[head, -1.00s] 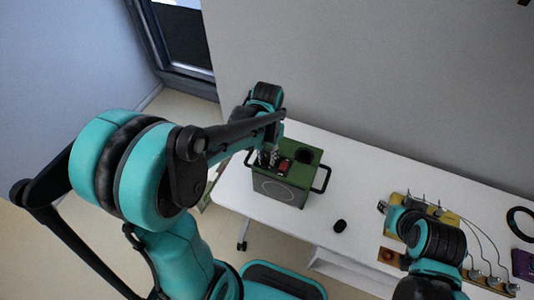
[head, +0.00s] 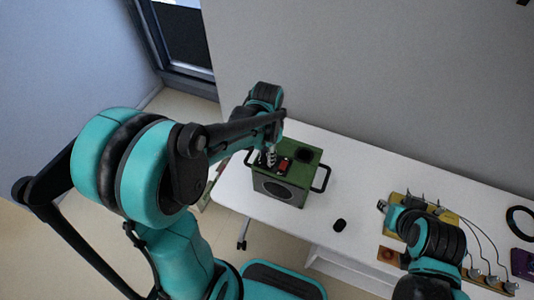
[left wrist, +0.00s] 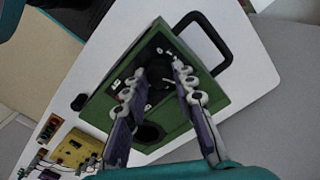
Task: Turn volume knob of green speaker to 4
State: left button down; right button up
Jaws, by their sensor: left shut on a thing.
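The green speaker (head: 312,165) stands on the white table in the head view, with black side handles, a round grille on its front and a red part on top. My left gripper (head: 269,157) reaches down onto its top. In the left wrist view, the speaker's green top (left wrist: 222,98) lies below my left gripper (left wrist: 160,82), whose two fingers are closed around a dark round knob (left wrist: 159,72). Small white marks show around the knob, but I cannot read its setting. My right gripper (head: 382,206) is small at the right, away from the speaker, and its jaw state is unclear.
A small black object (head: 340,226) lies on the white table (head: 235,187) right of the speaker. Yellow boards with wires (head: 447,217), a black ring and a purple item (head: 523,264) occupy the right end. A wall is behind the table.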

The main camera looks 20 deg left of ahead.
pick_arm(q)
jog(key=c, duration=1.2)
grip_release()
notch_tip(320, 180, up, 12)
jog(key=shift+s, duration=0.1)
jog(key=s+f+n+t, duration=0.1)
jog(key=s+n+t, duration=0.1)
jog(key=s, duration=0.1)
jog(key=s+f+n+t+b, duration=0.1)
jog(key=s+f+n+t, duration=0.1)
jog(key=s, duration=0.1)
jog(key=s+d+f+n+t+b, duration=0.1)
jog(key=s+n+t, duration=0.2)
jog(key=shift+s+f, duration=0.15)
jog(key=shift+f, duration=0.05)
